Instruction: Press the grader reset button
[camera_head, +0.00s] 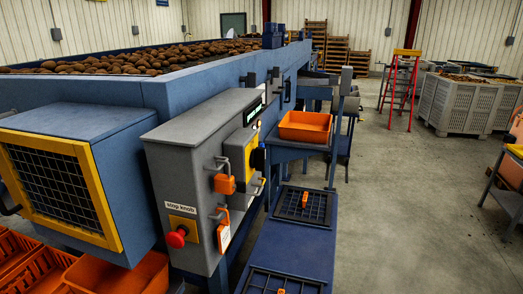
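The grader (190,85) is a large blue machine with potatoes on its top. A grey control box (178,160) is fixed to its side. On the box's near face is a red knob (176,238) on a yellow plate, under a label reading "stop knob". The box's right side carries an orange block (225,184), an orange-and-white tag (223,236), handles and a yellow panel (251,154) with a dark part on it. A green-lit display (253,113) sits above. I cannot tell which part is the reset button. Neither gripper is in view.
A blue bench (296,246) with dark grids stands right of the box. An orange tray (305,127) sits beyond it. Orange crates (38,270) stand at lower left. A red stepladder (400,88) and grey bins (455,102) stand farther back. The concrete floor (390,220) at right is mostly clear.

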